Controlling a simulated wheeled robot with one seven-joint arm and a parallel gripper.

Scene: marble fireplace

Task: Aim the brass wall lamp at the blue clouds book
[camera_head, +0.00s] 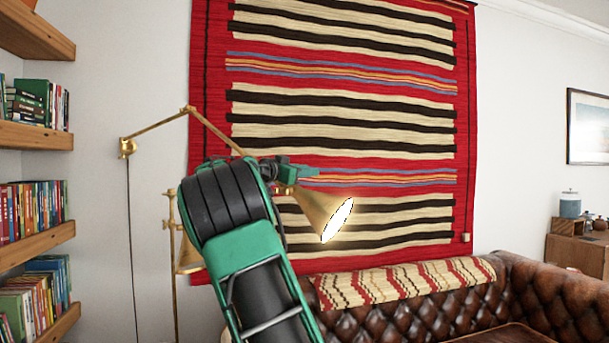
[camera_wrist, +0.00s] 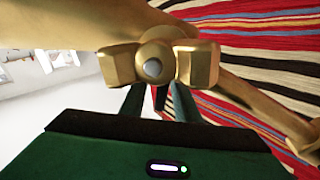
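The brass wall lamp is fixed to the white wall by its bracket (camera_head: 128,147). Its jointed arm (camera_head: 158,125) reaches right to a lit cone shade (camera_head: 318,207), which faces down and to the right. My gripper (camera_head: 300,172) is at the lamp's head, just above the shade. In the wrist view a brass joint (camera_wrist: 117,65) fills the top middle, and my gripper's dark fingers (camera_wrist: 158,100) reach up behind it with a gap between them. The joint hides the fingertips, so I cannot tell whether they hold anything. I cannot pick out a blue clouds book.
Wooden shelves (camera_head: 40,238) with several books stand at the left. A second brass lamp (camera_head: 187,255) stands behind my arm. A striped red rug (camera_head: 340,100) hangs on the wall. A brown leather sofa (camera_head: 440,292) is below it. A wooden cabinet (camera_head: 575,250) stands at the right.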

